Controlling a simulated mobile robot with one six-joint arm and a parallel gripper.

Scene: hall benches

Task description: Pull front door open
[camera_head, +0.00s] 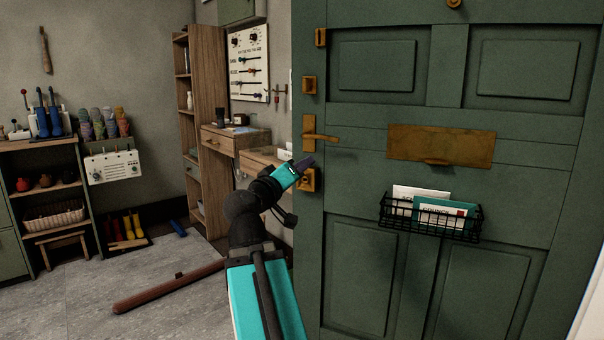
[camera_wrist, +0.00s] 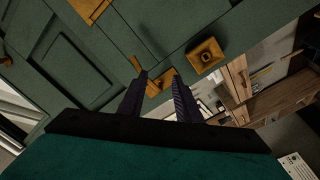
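The green front door (camera_head: 430,110) fills the right of the head view. It carries a brass lever handle (camera_head: 318,136) near its left edge, with a square brass fitting (camera_head: 308,180) below. My gripper (camera_head: 307,162) is in front of the door between these two. In the wrist view my gripper (camera_wrist: 160,76) has its two dark fingers apart with nothing held. The lever handle's plate (camera_wrist: 158,84) shows between and beyond the fingers, and the square fitting (camera_wrist: 206,55) is to their right. Contact with the handle cannot be told.
A wire basket with letters (camera_head: 430,220) and a brass letter plate (camera_head: 440,146) are on the door. A brown pole (camera_head: 168,287) lies on the floor at left. Shelves (camera_head: 200,120) and a wooden desk (camera_head: 235,140) stand behind.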

